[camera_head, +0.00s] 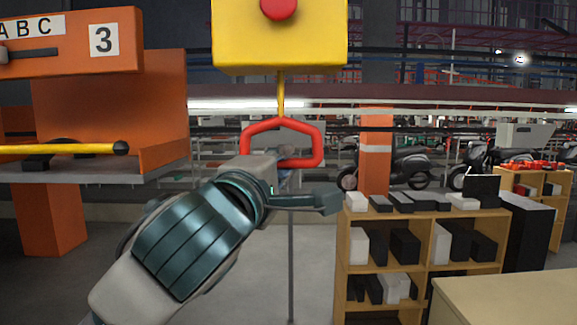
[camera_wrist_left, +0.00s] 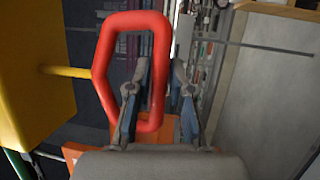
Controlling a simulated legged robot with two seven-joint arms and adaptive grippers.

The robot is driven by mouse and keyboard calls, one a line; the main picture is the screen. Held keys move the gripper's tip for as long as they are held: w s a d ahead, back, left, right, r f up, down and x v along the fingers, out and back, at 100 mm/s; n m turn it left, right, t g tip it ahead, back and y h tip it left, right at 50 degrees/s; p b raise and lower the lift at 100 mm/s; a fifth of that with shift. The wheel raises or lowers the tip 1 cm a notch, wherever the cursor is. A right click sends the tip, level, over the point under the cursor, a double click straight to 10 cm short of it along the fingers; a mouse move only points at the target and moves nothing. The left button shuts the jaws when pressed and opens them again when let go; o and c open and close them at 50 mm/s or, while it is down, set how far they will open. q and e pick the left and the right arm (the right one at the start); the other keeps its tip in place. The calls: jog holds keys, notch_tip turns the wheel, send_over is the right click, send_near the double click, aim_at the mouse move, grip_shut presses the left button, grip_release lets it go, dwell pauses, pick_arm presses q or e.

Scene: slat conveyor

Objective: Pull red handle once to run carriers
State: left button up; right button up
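The red handle (camera_head: 320,146) is a closed loop hanging on a yellow rod (camera_head: 281,95) under a yellow box (camera_head: 240,40) with a red button (camera_head: 279,7). My left gripper (camera_head: 308,176) is at the lower part of the loop, fingers apart. In the left wrist view, the handle (camera_wrist_left: 103,65) has one long bar between the two spread fingers of the gripper (camera_wrist_left: 160,80). One finger shows through the loop, the other lies outside it. A gap shows beside the outer finger; contact with the inner finger cannot be told. My right gripper is in neither view.
An orange machine (camera_head: 110,80) with a yellow bar (camera_head: 65,149) stands at the left. A wooden shelf (camera_head: 420,224) with black and white boxes is at the right. A pale tabletop (camera_head: 510,300) fills the lower right corner. Scooters (camera_head: 410,168) stand in the background.

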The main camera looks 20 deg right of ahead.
pick_arm(q)
jog(key=shift+o, duration=1)
jog(key=shift+a, duration=0.3)
jog(key=b+v, duration=0.6)
jog(key=v, duration=0.3)
